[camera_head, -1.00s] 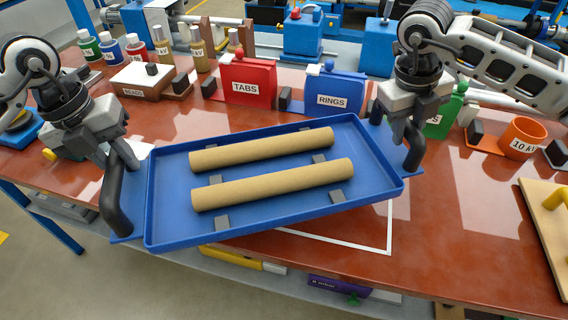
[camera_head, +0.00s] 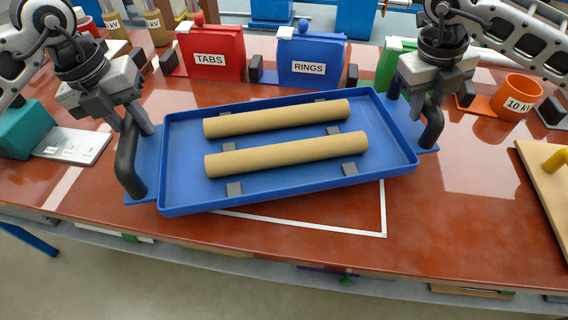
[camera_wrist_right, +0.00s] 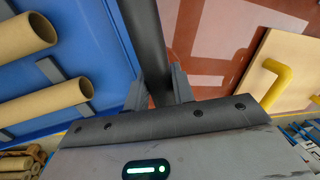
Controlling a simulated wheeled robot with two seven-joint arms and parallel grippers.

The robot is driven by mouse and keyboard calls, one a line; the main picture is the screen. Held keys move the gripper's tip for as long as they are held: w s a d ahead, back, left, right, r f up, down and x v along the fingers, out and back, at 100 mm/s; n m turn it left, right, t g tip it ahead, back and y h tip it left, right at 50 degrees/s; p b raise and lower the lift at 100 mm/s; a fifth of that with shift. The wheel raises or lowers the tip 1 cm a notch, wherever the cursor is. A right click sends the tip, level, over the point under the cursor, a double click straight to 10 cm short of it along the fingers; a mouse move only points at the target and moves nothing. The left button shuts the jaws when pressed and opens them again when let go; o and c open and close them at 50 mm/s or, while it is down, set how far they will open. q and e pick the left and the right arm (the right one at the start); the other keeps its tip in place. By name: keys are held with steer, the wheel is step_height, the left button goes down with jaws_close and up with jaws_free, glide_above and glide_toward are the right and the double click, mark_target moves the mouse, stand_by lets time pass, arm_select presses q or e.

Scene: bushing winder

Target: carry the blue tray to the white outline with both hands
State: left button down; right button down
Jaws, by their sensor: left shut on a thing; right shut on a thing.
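The blue tray (camera_head: 290,184) carries two tan tubes, a far one (camera_head: 275,118) and a near one (camera_head: 288,155), lying across grey rests. The tray is slightly tilted in the head view, its right side further up the picture. My left gripper (camera_head: 132,125) is shut on the tray's black left handle. My right gripper (camera_head: 430,95) is shut on the black right handle, which also shows between the fingers in the right wrist view (camera_wrist_right: 150,45). The white outline (camera_head: 384,215) on the red-brown table shows below the tray's front right; the tray hides the rest of it.
A red TABS box (camera_head: 210,50) and a blue RINGS box (camera_head: 310,60) stand behind the tray. An orange cup (camera_head: 517,95) and a wooden board with a yellow handle (camera_head: 550,170) are at right. A teal block (camera_head: 22,130) is at left. The table front is clear.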

mark_target(146, 146)
arm_select(q)
steer(key=shift+w+f, duration=0.1)
arm_select(e)
steer(key=shift+d+f, duration=0.1)
